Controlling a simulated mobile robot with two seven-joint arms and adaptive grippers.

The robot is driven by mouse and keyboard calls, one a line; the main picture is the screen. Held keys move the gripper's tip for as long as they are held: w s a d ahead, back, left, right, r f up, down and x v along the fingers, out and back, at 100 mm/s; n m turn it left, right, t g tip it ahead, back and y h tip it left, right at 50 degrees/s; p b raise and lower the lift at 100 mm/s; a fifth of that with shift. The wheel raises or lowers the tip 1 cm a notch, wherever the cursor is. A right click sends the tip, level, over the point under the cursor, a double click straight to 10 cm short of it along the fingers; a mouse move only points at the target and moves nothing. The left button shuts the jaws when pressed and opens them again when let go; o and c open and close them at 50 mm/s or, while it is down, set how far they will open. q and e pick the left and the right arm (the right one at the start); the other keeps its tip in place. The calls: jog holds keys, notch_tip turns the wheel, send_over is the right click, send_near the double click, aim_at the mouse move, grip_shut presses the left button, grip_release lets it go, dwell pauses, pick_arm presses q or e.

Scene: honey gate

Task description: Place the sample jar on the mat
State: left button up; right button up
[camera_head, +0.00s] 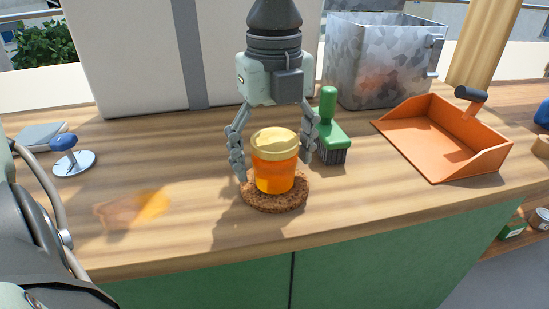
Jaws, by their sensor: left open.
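The sample jar (274,170) is orange with a pale yellow lid. It stands upright on the round brown cork-like mat (262,205) near the front of the wooden counter. My left gripper (272,172) points straight down over the jar. Its fingers are spread on both sides of the jar, with a visible gap on the left; the right finger is close to the jar, and I cannot tell whether it touches. The jar hides the mat's middle. My right gripper does not show.
A green brush (330,130) stands just right of the jar. An orange dustpan (446,140) and a metal bin (380,60) are further right. A blue-knobbed tool (70,152) lies at left. A large white box (150,60) stands behind.

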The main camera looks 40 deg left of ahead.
pick_arm(q)
notch_tip(320, 180, up, 11)
jog(key=shift+r, duration=0.1)
dwell(0.6)
